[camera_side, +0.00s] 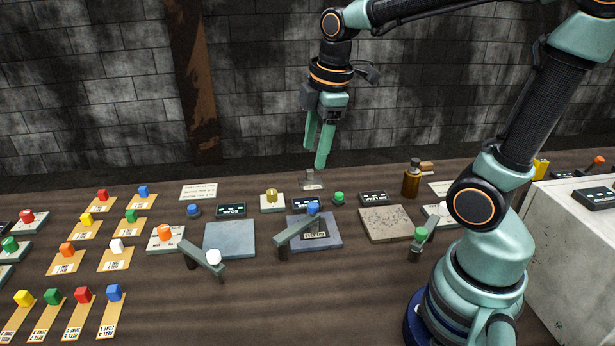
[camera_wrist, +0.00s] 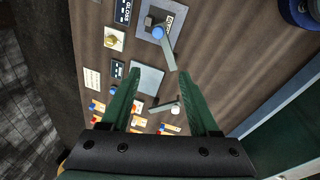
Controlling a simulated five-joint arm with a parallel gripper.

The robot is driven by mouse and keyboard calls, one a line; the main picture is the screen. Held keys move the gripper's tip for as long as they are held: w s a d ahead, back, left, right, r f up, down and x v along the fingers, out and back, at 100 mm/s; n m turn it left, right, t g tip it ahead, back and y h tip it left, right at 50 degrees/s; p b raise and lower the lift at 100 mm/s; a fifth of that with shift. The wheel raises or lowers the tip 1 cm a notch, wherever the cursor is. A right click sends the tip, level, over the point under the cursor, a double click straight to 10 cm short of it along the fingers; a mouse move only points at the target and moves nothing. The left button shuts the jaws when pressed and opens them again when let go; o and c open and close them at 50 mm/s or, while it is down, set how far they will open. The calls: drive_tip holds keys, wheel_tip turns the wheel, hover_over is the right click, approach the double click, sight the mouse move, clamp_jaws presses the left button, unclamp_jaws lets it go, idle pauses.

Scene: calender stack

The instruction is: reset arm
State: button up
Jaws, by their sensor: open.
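My gripper (camera_side: 320,143) hangs from my raised arm above the back of the table, fingers pointing down. Its two green fingers are apart with nothing between them. In the wrist view my gripper (camera_wrist: 158,82) is also open, with the table well below it. No object touches the fingers in either view.
A blue-grey plate (camera_side: 229,238), a darker plate (camera_side: 325,234) and a speckled slab (camera_side: 386,224) lie on the table. Levers with a white knob (camera_side: 214,257), blue knob (camera_side: 313,208) and green knob (camera_side: 421,233) stand near them. Coloured blocks sit left; a brown bottle (camera_side: 411,181) stands behind.

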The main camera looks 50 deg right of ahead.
drive_tip(key=s+a+m+t, duration=0.1)
drive_tip(key=m, duration=0.2)
drive_tip(key=s+a+r+m+t, duration=0.1)
drive_tip(key=m, duration=0.3)
drive_tip(key=s+a+m+t, duration=0.1)
drive_tip(key=s+m, duration=0.1)
drive_tip(key=m, duration=0.2)
drive_tip(key=shift+a+r, duration=0.2)
idle(0.8)
